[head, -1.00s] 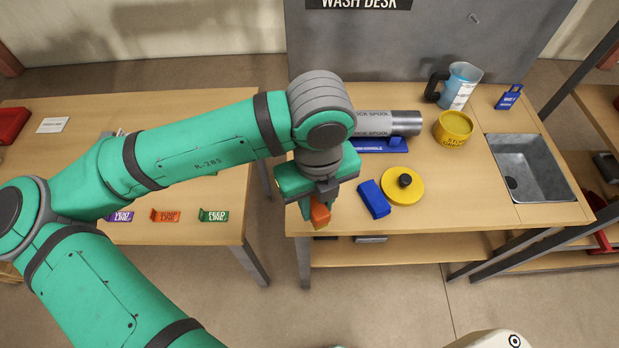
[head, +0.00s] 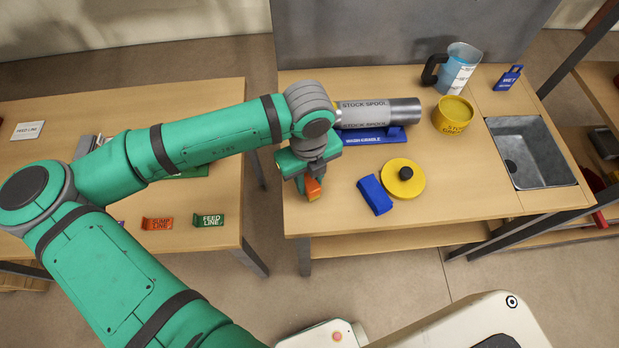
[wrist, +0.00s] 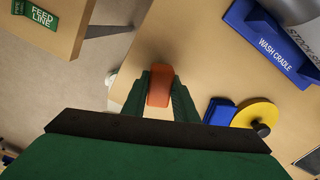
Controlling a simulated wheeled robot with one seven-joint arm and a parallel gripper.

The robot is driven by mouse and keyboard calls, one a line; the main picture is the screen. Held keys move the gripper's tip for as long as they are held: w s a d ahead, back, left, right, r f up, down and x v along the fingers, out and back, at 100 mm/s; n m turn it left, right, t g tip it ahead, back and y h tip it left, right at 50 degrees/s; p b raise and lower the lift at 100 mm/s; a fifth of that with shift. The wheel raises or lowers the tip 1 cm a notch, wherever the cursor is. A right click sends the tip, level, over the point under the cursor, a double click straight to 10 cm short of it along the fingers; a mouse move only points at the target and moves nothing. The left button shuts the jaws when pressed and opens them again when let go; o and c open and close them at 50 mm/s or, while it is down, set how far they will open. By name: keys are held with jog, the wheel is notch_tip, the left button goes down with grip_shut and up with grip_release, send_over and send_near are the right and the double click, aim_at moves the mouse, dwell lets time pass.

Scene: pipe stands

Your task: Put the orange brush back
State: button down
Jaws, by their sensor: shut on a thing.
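The orange brush (head: 313,188) is held in my gripper (head: 310,182), over the front left corner of the wash desk (head: 450,200). In the wrist view, the orange brush (wrist: 160,86) sits between the two green fingers of my gripper (wrist: 160,95). The fingers are shut on it. Its lower end is above or near the desk top; I cannot tell whether it touches. Most of the brush's upper part is hidden by the gripper.
A blue block (head: 374,194) and a yellow disc (head: 403,178) lie right of my gripper. Behind are the blue wash cradle (head: 375,136) with a grey spool (head: 380,112), a yellow pot (head: 453,114), a jug (head: 459,70) and a sink (head: 530,152). Labelled holders (head: 208,220) stand on the left table.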

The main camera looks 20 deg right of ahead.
aim_at(309, 181)
jog(key=shift+f, duration=0.4)
jog(key=shift+s+f, duration=0.1)
jog(key=shift+s, duration=0.2)
jog(key=shift+f, duration=0.15)
jog(key=c, duration=1.4)
grip_release()
notch_tip(309, 181, up, 12)
jog(key=shift+r, duration=0.2)
jog(key=shift+w, duration=0.1)
